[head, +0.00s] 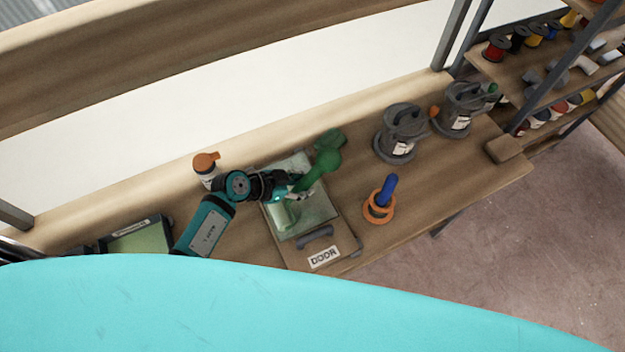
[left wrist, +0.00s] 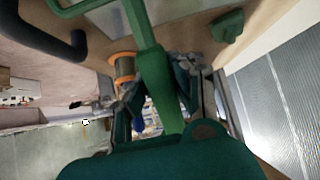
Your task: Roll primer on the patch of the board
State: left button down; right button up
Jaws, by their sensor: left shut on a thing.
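The board (head: 297,262) lies on the workbench, with a label and a dark handle near its front edge. A pale grey-green patch (head: 318,208) covers its rear part. My left gripper (head: 286,187) is above the patch, shut on the green handle of the paint roller (head: 318,173). In the left wrist view the green roller handle (left wrist: 160,85) runs between the fingers. The pale roller sleeve shows over the patch; I cannot tell whether it touches. A tray with green contents (head: 142,240) stands at the left. My right gripper is not in view.
An orange-capped bottle (head: 205,165) stands behind my left arm. A green block (head: 330,139) lies behind the board. Bare bench lies between the board and the ring.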

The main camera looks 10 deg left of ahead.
aim_at(311, 172)
pick_arm(q)
jog(key=shift+s+a, duration=0.4)
jog(key=shift+a, duration=0.05)
jog(key=shift+w+r, duration=0.1)
jog(key=shift+r, duration=0.05)
jog(key=shift+r, duration=3.9)
